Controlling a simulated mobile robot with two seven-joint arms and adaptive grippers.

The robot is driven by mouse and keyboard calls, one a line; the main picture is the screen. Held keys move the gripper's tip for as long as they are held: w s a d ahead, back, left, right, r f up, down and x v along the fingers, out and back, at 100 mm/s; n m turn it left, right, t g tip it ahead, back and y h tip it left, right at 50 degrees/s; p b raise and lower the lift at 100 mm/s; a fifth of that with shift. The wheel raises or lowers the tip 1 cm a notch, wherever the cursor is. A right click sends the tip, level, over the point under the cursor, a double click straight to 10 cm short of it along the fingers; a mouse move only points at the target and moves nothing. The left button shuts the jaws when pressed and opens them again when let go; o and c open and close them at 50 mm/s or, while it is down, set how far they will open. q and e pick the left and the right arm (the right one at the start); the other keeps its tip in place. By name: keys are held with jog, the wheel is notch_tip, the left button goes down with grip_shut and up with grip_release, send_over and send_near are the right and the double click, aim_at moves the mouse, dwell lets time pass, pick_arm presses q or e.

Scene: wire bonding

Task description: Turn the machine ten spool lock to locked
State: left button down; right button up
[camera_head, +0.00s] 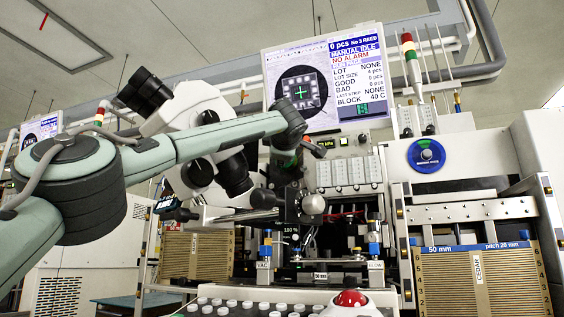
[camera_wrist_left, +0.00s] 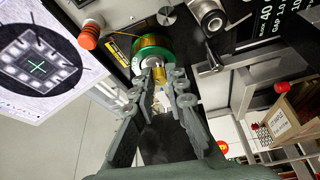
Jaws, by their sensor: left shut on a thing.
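The wire spool (camera_wrist_left: 154,46), with a green rim and copper-coloured winding, sits on the machine front in the left wrist view. A small pale and yellow spool lock (camera_wrist_left: 158,74) sticks out at its centre. My left gripper (camera_wrist_left: 160,82) reaches to it, with a finger on each side, shut on the lock. The lock's marking and exact angle are too small to read. In the head view my left arm comes across from the left and ends at the machine below the screen, hiding most of the spool (camera_head: 285,159). My right gripper is in neither view.
A microscope (camera_head: 190,120) stands behind my left forearm. The machine screen (camera_head: 325,80) reads "MANUAL IDLE" and "NO ALARM". A red knob (camera_wrist_left: 90,34) is close left of the spool, and a metal cylinder (camera_wrist_left: 211,18) is to its right. A blue dial (camera_head: 426,155) is farther right.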

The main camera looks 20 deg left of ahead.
pick_arm(q)
jog(key=shift+a+f+m+t+h+b, duration=0.1)
jog(key=shift+m+t+h+b, duration=0.45)
jog(key=shift+m, duration=1.3)
jog(key=shift+a+f+m+t+h+b, duration=0.15)
jog(key=shift+m+t+b, duration=0.4)
jog(key=shift+m, duration=1.25)
jog(key=shift+d+r+m+t+h+b, duration=0.1)
jog(key=shift+m+t+h+b, duration=0.5)
jog(key=shift+m, duration=1.25)
jog(key=shift+f+p, duration=0.1)
jog(key=shift+p, duration=0.2)
jog(key=c, duration=1.5)
grip_release()
jog(key=shift+c, duration=0.2)
jog(key=v, duration=1.2)
jog(key=shift+f, duration=0.2)
jog(key=shift+w, duration=0.1)
